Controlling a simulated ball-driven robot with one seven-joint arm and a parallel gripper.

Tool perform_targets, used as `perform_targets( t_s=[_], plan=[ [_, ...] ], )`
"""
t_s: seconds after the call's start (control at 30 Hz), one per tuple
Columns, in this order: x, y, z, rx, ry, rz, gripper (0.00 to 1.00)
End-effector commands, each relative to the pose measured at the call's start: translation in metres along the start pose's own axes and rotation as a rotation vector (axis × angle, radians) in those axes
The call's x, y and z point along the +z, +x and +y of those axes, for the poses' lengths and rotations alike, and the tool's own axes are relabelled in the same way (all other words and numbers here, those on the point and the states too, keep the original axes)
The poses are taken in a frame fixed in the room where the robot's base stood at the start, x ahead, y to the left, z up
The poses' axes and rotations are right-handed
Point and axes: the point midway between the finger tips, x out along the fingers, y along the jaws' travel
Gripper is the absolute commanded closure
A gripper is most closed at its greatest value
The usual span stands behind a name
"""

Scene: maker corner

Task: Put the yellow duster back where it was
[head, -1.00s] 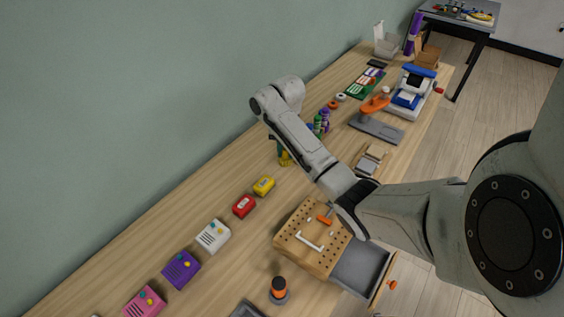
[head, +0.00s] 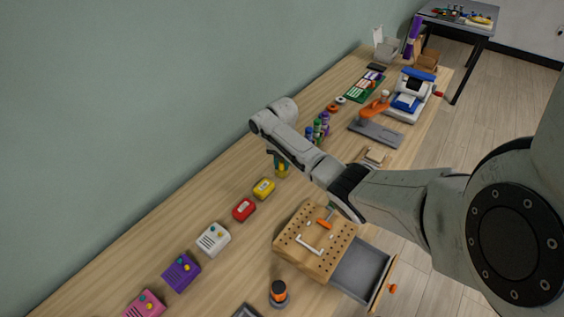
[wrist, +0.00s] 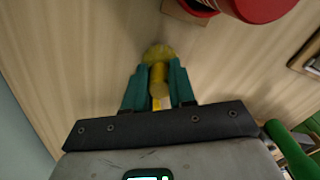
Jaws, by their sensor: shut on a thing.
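The yellow duster (wrist: 157,53) is between the teal fingers of my gripper (wrist: 160,85) in the wrist view. It has a round end and a yellow shaft; its near part is partly hidden by the fingers. My gripper is shut on it. In the head view my gripper (head: 279,160) points down over the wooden bench, and a bit of the duster (head: 282,173) shows at the fingertips, close to the bench top. Whether it touches the wood I cannot tell.
Yellow (head: 264,188) and red (head: 243,210) small boxes lie in front of my gripper. Bottles (head: 318,130) stand just behind it. A pegged wooden box (head: 300,255) has its grey drawer (head: 358,272) open and empty. Bare bench lies towards the wall.

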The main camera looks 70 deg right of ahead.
Motion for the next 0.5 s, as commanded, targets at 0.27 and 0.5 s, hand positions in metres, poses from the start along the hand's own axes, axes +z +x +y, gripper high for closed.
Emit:
perform_targets(
  t_s=[0.27,0.5],
  plan=[
    [-0.0001,0.0029,-0.0002,0.000,0.000,0.000,0.69],
    [-0.0003,0.0030,-0.0002,0.000,0.000,0.001,0.50]
  ],
)
